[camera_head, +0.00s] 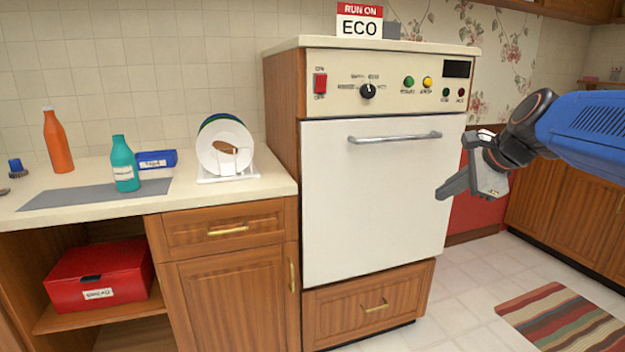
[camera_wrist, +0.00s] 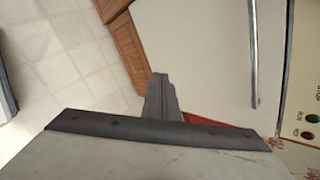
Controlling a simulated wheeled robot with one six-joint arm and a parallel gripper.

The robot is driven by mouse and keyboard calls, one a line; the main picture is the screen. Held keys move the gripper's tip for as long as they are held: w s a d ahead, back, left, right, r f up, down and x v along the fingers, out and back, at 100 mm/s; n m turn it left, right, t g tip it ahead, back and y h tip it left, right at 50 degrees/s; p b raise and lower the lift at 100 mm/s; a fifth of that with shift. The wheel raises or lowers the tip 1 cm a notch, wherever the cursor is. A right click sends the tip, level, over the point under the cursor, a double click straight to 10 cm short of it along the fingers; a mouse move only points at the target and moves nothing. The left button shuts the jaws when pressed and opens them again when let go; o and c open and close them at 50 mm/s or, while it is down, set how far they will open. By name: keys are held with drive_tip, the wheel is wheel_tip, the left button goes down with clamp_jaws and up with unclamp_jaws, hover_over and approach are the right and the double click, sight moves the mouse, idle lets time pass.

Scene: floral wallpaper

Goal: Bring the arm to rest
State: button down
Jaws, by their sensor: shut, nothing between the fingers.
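My gripper (camera_head: 440,193) is at the right in the head view, in front of the right edge of the white dishwasher door (camera_head: 375,205). Its fingers are shut and empty, pointing left and a little down. My blue arm reaches in from the right edge. In the wrist view the closed fingers (camera_wrist: 160,80) show as one grey wedge against the white door (camera_wrist: 205,60). The door is shut, with its metal handle (camera_head: 393,138) across the top. The gripper looks apart from the handle; the exact gap to the door cannot be told.
The counter at left holds an orange bottle (camera_head: 57,142), a teal bottle (camera_head: 124,164), a small blue box (camera_head: 156,160) and a rack of plates (camera_head: 225,148). A red box (camera_head: 100,275) sits on the shelf below. A striped rug (camera_head: 565,322) lies on the otherwise open floor at right.

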drive_tip(key=s+f+n+g+h, duration=0.1)
drive_tip(key=s+f+n, duration=0.8)
drive_tip(key=s+f, duration=0.2)
drive_tip(key=s+a+f+n+g+h, duration=0.1)
drive_tip(key=s+f+n+g+h, duration=0.1)
drive_tip(key=s+f+n, duration=0.8)
drive_tip(key=s, duration=0.5)
drive_tip(key=shift+s+a+f+n, duration=0.15)
drive_tip(key=shift+a+f+n, duration=0.15)
drive_tip(key=shift+f, duration=0.05)
